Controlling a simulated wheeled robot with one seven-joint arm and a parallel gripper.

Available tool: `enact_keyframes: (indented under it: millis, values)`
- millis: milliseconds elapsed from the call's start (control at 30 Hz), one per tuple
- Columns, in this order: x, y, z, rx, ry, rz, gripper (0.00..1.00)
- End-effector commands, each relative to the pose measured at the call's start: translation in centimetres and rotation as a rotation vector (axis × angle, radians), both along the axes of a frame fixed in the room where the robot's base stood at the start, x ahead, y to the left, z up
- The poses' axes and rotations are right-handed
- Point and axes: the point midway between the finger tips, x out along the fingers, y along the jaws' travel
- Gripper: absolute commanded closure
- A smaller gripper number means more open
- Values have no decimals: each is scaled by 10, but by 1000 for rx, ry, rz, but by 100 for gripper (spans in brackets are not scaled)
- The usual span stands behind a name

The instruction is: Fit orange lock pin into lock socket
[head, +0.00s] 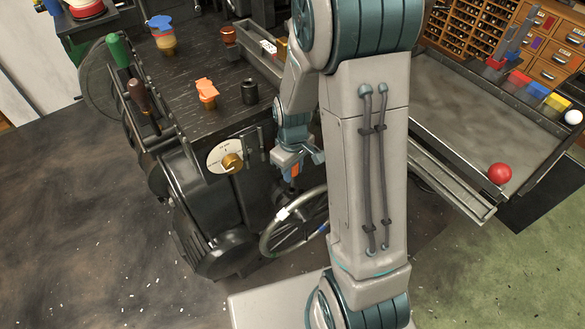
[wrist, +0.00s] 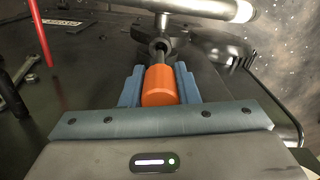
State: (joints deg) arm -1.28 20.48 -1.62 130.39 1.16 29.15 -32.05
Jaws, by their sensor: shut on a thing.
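The orange lock pin (wrist: 159,88) is held between the two blue-grey fingers of my gripper (wrist: 160,87), its orange end towards the wrist camera. A dark shaft runs ahead of it to a dark round fitting with a hole, which looks like the lock socket (wrist: 159,46). The shaft's tip lines up with this fitting in the wrist view; I cannot tell whether it is inside. In the head view my gripper (head: 293,165) is low beside the machine's front, above the handwheel, with a bit of the orange pin (head: 295,170) showing. The socket is hard to make out there.
A handwheel (head: 268,238) stands just below my gripper. The machine front carries a dial (head: 221,157) and levers. On its top stand a black cup (head: 250,92) and an orange piece (head: 207,90). A grey tray table (head: 460,115) with a red ball (head: 500,173) lies to the right.

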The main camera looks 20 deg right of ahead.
Motion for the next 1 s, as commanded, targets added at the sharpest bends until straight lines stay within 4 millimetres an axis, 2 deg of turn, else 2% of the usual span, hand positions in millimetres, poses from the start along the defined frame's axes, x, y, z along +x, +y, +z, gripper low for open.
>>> enact_keyframes:
  millis: [467, 1000]
  values:
    - [0, 0, -1, 0, 0, 0, 95]
    - [0, 0, -14, 0, 0, 1, 95]
